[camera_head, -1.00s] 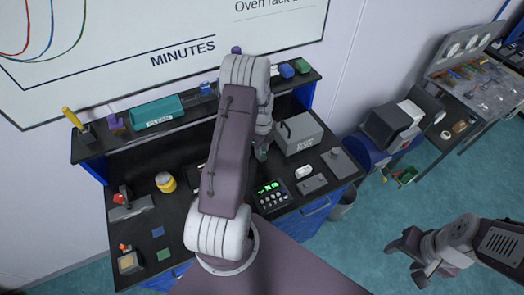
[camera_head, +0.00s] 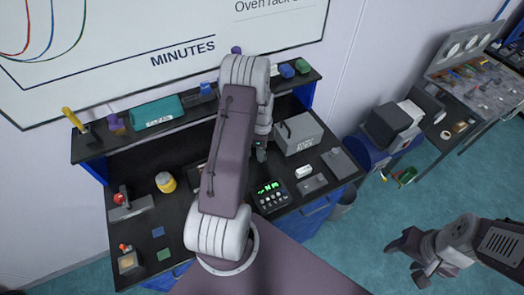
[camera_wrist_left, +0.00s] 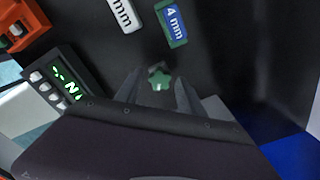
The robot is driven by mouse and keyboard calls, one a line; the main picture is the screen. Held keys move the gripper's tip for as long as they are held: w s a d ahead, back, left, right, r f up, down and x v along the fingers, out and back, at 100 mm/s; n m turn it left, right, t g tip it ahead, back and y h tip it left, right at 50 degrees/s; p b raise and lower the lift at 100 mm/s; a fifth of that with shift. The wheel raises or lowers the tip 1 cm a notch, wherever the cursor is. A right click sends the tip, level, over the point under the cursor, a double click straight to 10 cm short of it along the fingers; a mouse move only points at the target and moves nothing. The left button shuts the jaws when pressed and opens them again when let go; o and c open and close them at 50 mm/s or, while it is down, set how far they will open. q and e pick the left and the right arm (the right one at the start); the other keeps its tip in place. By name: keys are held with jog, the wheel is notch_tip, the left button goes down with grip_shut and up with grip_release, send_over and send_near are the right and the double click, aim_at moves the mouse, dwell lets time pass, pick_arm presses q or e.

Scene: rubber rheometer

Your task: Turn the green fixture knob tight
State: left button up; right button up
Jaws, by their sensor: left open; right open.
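The green fixture knob (camera_wrist_left: 160,80) is star-shaped and shows in the left wrist view, just beyond and between the fingertips of my left gripper (camera_wrist_left: 158,90). The gripper is open, with one finger on each side of the knob; I cannot tell whether either touches it. In the head view my left gripper (camera_head: 260,152) is low over the bench beside the grey box, and my arm covers much of the bench there. My right gripper (camera_head: 406,260) is open and empty over the floor at the right.
The black bench (camera_head: 215,268) holds a device with a lit green display (camera_head: 270,190), a grey box (camera_head: 298,138) and a yellow container (camera_head: 166,182). In the left wrist view a "4 mm" block (camera_wrist_left: 172,22) and a white block (camera_wrist_left: 124,14) lie beyond the knob.

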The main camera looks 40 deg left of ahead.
pick_arm(q)
jog(key=n, duration=1.3)
jog(key=shift+n, duration=0.3)
grip_shut()
jog(key=m, duration=0.4)
jog(key=shift+m, duration=0.4)
jog(key=m, duration=0.4)
jog(key=shift+m, duration=0.3)
